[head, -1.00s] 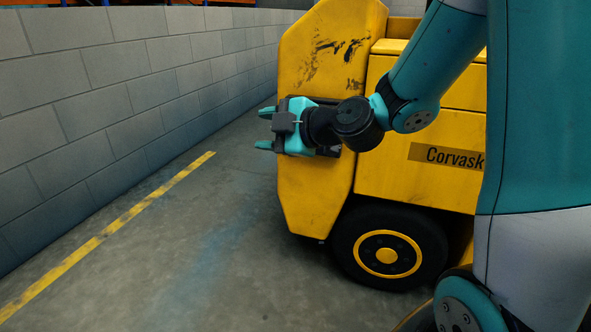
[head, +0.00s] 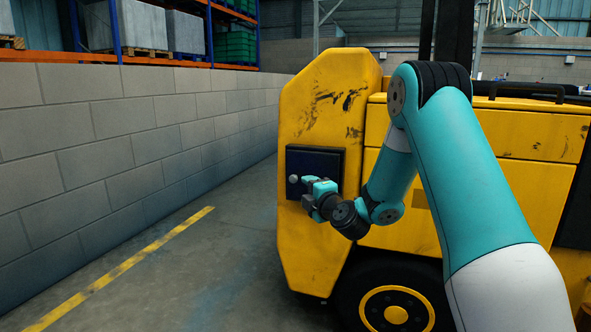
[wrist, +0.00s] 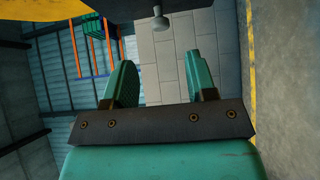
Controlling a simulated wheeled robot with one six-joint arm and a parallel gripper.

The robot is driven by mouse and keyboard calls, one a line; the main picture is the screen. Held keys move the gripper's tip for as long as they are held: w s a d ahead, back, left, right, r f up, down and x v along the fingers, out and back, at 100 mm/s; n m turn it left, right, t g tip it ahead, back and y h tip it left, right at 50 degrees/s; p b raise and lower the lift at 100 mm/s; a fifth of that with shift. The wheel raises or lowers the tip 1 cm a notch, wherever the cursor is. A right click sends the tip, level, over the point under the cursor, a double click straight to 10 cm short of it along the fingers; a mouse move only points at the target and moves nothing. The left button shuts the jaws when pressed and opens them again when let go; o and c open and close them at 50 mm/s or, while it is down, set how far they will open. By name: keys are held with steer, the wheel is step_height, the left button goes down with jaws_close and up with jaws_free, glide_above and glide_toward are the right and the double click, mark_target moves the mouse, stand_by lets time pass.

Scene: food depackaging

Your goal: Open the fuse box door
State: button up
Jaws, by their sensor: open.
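The fuse box door (head: 325,160) is a dark square panel on the yellow vehicle's end face in the head view. It looks closed. A round grey knob (head: 293,179) stands out near its left edge. My gripper (head: 306,190) is in front of the door's lower part, close to the knob, and its arm hides the lower right corner. In the wrist view my gripper (wrist: 160,55) is open, with nothing between its two teal fingers. The knob (wrist: 160,20) shows beyond the fingertips, between their lines and apart from them.
The yellow vehicle (head: 312,245) fills the middle and right, with a black wheel (head: 397,315) below. A grey block wall (head: 130,140) runs along the left, with loaded shelving (head: 165,60) beyond. The floor strip (head: 215,245) between wall and vehicle is clear.

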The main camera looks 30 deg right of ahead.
mark_target(294, 180)
steer(key=w, duration=0.2)
steer(key=w+p, duration=0.1)
steer(key=w, duration=0.2)
steer(key=w+d+p, duration=0.1)
steer(key=w, duration=0.2)
steer(key=shift+w, duration=0.2)
steer(key=shift+c, duration=0.3)
jaws_close()
